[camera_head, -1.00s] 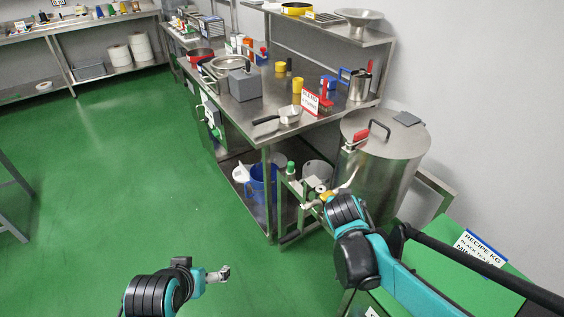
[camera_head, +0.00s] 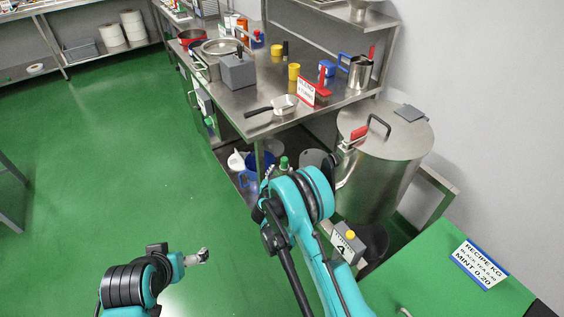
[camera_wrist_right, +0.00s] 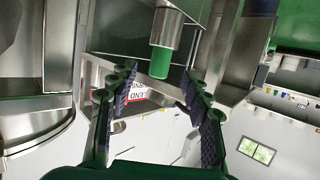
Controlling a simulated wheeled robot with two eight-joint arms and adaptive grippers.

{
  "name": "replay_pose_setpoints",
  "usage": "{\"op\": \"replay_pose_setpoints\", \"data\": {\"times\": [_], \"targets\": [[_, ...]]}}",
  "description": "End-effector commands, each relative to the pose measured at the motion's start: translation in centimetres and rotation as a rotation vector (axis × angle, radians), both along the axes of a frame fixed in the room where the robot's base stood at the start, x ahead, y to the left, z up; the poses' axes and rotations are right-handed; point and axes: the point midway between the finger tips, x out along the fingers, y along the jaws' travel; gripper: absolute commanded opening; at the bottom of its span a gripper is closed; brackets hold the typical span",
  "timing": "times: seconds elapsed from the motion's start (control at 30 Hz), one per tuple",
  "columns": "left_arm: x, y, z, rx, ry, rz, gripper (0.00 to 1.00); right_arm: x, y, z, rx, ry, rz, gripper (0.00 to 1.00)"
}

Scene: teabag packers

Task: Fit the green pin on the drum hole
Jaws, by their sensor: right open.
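The green pin (camera_head: 283,163) shows just above my right arm in the head view. In the right wrist view the green pin (camera_wrist_right: 160,62) is a green cylinder end below a metal sleeve. My right gripper (camera_wrist_right: 158,80) is open, with its two ridged fingers on either side of the green end and a gap at each side. In the head view my own arm hides most of this gripper. The steel drum (camera_head: 388,175), lidded, stands to the right; I cannot make out its hole. My left gripper (camera_head: 203,256) is over the floor, too small to read.
A steel worktable (camera_head: 270,95) with a scoop (camera_head: 283,103), a red-and-white sign (camera_head: 307,91) and a grey box (camera_head: 237,71) lies behind. A blue jug (camera_head: 247,178) is beneath it. A green surface with a recipe card (camera_head: 481,263) is at lower right.

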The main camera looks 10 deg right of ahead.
Motion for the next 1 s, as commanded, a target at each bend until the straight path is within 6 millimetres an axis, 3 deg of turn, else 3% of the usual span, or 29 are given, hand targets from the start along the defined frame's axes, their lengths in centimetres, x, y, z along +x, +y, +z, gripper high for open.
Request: {"op": "replay_pose_setpoints", "data": {"times": [0.5,0.77,0.8,0.97,1.0], "targets": [[0.0,0.0,-3.1,0.0,0.0,0.0,0.95,6.2,-2.4,-1.9,0.0,0.001,-0.001,0.49],[0.0,0.0,-3.0,0.0,0.0,0.0,0.95,6.6,-2.5,-1.8,0.0,0.001,0.0,0.49],[0.0,0.0,-3.0,0.0,0.0,0.0,0.95,6.6,-2.5,-1.8,0.0,0.001,0.0,0.47],[0.0,0.0,-3.0,0.0,0.0,0.0,0.95,6.6,-2.5,-1.8,0.0,0.001,0.0,0.04],[0.0,0.0,-3.0,0.0,0.0,0.0,0.95,6.6,-2.5,-1.8,0.0,0.001,0.0,0.0]]}}
